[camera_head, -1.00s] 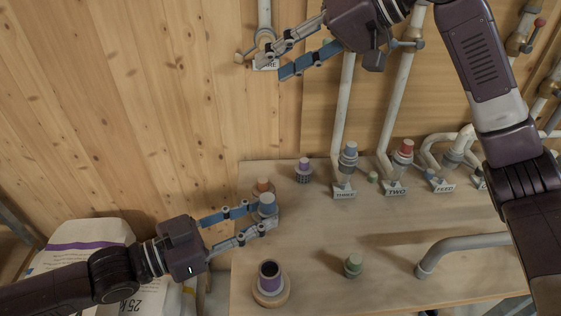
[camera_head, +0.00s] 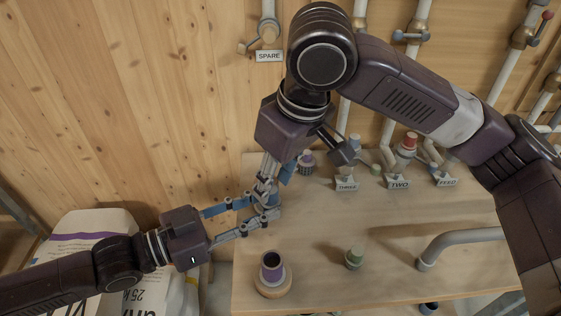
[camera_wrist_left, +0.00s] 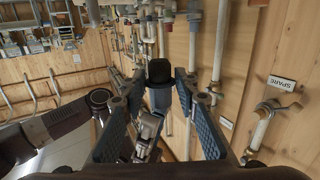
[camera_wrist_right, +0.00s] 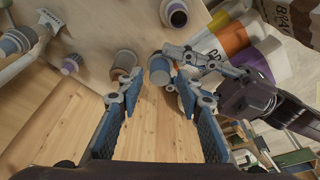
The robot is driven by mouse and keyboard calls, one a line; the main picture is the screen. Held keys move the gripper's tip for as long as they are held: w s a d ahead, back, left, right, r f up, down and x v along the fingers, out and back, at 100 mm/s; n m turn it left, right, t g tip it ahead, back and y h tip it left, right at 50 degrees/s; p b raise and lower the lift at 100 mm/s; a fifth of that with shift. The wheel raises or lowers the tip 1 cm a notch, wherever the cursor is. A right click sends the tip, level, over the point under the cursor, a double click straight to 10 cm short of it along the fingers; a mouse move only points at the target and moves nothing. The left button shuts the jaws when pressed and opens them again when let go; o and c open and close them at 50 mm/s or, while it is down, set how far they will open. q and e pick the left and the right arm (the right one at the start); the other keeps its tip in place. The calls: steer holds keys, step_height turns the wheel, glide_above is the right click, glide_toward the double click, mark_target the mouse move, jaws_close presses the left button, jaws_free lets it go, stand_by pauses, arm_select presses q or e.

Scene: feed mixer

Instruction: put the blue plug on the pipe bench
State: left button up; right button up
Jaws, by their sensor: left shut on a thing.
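The blue plug shows in the right wrist view (camera_wrist_right: 160,68), a short grey-blue cylinder held between the fingertips of my left gripper (camera_head: 266,207). In the left wrist view a dark-ended cylinder (camera_wrist_left: 160,72) sits between the left fingers. In the head view the plug is mostly hidden by the grippers. My right gripper (camera_wrist_right: 150,98) is open and empty, its fingers pointing at the plug from the wall side, close to the left fingertips. The pipe bench (camera_head: 320,225) is the wooden top; the grippers are over its left end.
A purple plug (camera_head: 306,160) and labelled pipe ends stand behind. A grey bent pipe (camera_head: 455,243) is at right. Bare bench lies in the middle.

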steer(key=shift+x, duration=2.4)
steer(key=c, duration=0.7)
arm_select(q)
steer(key=o, duration=1.2)
arm_select(e)
jaws_close()
arm_select(q)
steer(key=shift+o, duration=0.2)
steer(key=shift+a, duration=0.15)
